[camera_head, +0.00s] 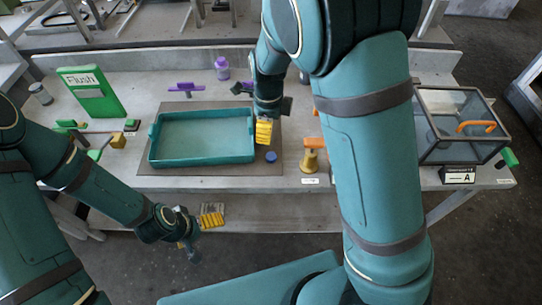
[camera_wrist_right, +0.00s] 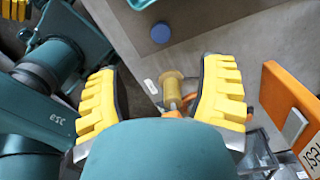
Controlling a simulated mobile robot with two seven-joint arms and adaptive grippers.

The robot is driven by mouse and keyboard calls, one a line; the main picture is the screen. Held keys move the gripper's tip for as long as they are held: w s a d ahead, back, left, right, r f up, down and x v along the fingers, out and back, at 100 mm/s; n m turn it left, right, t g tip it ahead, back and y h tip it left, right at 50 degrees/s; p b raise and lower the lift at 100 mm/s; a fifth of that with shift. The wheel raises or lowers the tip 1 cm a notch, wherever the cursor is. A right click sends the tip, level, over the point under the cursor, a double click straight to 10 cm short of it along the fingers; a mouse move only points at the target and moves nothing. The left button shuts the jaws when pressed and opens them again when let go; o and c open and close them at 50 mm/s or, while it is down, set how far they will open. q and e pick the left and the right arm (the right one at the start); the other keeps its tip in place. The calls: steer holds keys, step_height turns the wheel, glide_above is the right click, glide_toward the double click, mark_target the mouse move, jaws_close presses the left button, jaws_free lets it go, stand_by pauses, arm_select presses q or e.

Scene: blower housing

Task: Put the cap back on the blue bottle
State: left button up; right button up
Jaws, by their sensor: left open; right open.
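A small round blue cap (camera_head: 271,156) lies on the dark mat, just right of the green tray. It also shows at the top of the right wrist view (camera_wrist_right: 161,32). No bottle that is clearly blue is in view. My right gripper (camera_head: 264,131) is over the mat between the tray and the cap, its yellow pads close to the cap in the picture. In the right wrist view it is open and empty (camera_wrist_right: 162,68), with the cap beyond its fingers. My left gripper (camera_head: 204,233) is open and empty in front of the table's front edge.
The green tray (camera_head: 152,150) fills most of the mat. A brass piece with an orange handle (camera_head: 310,160) stands right of the cap. A glass case (camera_head: 445,150) is at the right, a green "Flush" box (camera_head: 92,95) at the left.

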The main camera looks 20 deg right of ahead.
steer(key=b, duration=0.2)
glide_above(270, 155)
step_height(270, 155, down, 8)
steer(key=shift+a+f, duration=0.1)
steer(key=shift+a, duration=0.05)
steer(key=f+b, duration=0.1)
steer(key=f, duration=0.1)
steer(key=f+b, duration=0.1)
steer(key=f, duration=0.1)
steer(key=shift+s+d+f, duration=0.15)
steer(key=shift+d+f, duration=0.05)
steer(key=shift+f, duration=0.45)
steer(key=shift+r, duration=0.1)
steer(key=c, duration=0.9)
